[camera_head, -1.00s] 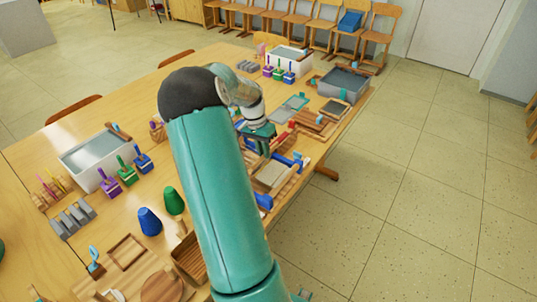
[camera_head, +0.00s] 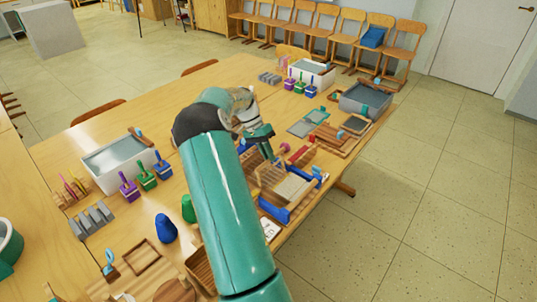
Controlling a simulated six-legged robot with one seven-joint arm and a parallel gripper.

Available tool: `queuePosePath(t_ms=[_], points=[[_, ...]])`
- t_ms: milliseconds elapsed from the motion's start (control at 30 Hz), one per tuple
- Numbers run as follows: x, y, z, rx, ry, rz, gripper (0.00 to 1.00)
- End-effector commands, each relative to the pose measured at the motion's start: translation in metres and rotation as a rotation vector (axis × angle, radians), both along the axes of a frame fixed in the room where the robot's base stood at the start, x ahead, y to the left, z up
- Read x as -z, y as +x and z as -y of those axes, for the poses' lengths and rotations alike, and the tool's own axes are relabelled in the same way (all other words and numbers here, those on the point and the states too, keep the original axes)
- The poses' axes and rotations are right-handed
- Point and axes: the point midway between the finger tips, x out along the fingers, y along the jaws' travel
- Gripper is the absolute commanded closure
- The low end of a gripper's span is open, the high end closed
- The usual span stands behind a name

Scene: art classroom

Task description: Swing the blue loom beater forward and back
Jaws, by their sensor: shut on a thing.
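The small wooden loom (camera_head: 290,188) with blue parts sits near the right edge of the long table, just right of my arm. A blue piece (camera_head: 275,212) shows along its near side, and a smaller blue piece shows at its right end. My gripper (camera_head: 268,156), with teal fingers, is low at the loom's far left side. It is shut on a part there, which fits the blue beater. The grip itself is small and partly hidden by my wrist, so the beater's exact angle cannot be told.
A grey bin (camera_head: 366,100) and wooden frames stand beyond the loom. Blue (camera_head: 166,228) and green cones stand left of my arm. Open floor (camera_head: 430,200) lies right of the table.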

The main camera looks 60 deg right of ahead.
Motion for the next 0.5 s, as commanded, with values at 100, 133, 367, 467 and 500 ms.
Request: queuePosePath(t_ms=[100, 133, 367, 467, 500], points=[[0.0030, 0.0003, -0.0013, 0.000, 0.004, 0.001, 1.00], [0.0032, -0.0002, -0.0013, 0.000, 0.004, 0.001, 1.00], [0.0029, -0.0010, -0.0013, 0.000, 0.005, 0.000, 0.64], [0.0024, -0.0009, -0.0009, 0.000, 0.004, 0.001, 0.64], [0.0022, -0.0009, -0.0008, 0.000, 0.004, 0.001, 0.64]])
